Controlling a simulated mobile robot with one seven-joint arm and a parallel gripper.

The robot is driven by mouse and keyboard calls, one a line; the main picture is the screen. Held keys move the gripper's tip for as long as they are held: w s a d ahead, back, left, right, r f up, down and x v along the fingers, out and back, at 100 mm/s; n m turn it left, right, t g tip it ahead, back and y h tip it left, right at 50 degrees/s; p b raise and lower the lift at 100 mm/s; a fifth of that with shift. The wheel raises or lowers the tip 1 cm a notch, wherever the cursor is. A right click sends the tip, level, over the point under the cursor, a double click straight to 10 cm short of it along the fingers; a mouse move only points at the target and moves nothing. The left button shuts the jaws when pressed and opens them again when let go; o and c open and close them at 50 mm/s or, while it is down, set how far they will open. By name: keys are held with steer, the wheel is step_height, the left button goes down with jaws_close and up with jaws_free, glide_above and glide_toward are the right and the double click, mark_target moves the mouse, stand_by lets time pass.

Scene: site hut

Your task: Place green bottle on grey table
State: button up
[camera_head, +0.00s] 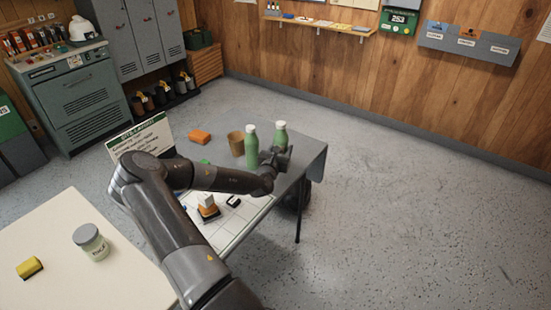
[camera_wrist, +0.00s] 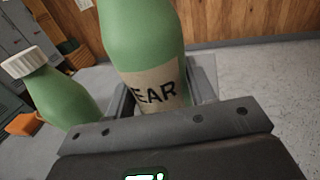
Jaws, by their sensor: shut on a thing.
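My gripper (camera_head: 283,160) is shut on a green bottle (camera_head: 281,136) over the back right part of the grey table (camera_head: 311,152). In the wrist view this bottle (camera_wrist: 143,38) stands between the jaws, with a tan label ending in "EAR". Its base is hidden, so I cannot tell whether it touches the table. A second green bottle (camera_head: 251,147) with a white cap stands upright on the table, just left of my gripper. It also shows at the left of the wrist view (camera_wrist: 60,97).
A brown cup (camera_head: 236,143) and an orange block (camera_head: 200,136) are on the table left of the bottles. A sign (camera_head: 145,136) stands at its left. A cream table (camera_head: 60,225) with a jar (camera_head: 91,242) and a yellow block (camera_head: 29,268) is at front left. Floor at right is clear.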

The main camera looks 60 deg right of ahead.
steer(key=shift+w+f, duration=0.4)
steer(key=shift+w, duration=0.3)
steer(key=shift+f, duration=2)
steer(key=shift+f, duration=0.1)
steer(key=o, duration=1)
steer(key=shift+c, duration=0.2)
steer(key=shift+a, duration=0.1)
steer(key=v, duration=1.2)
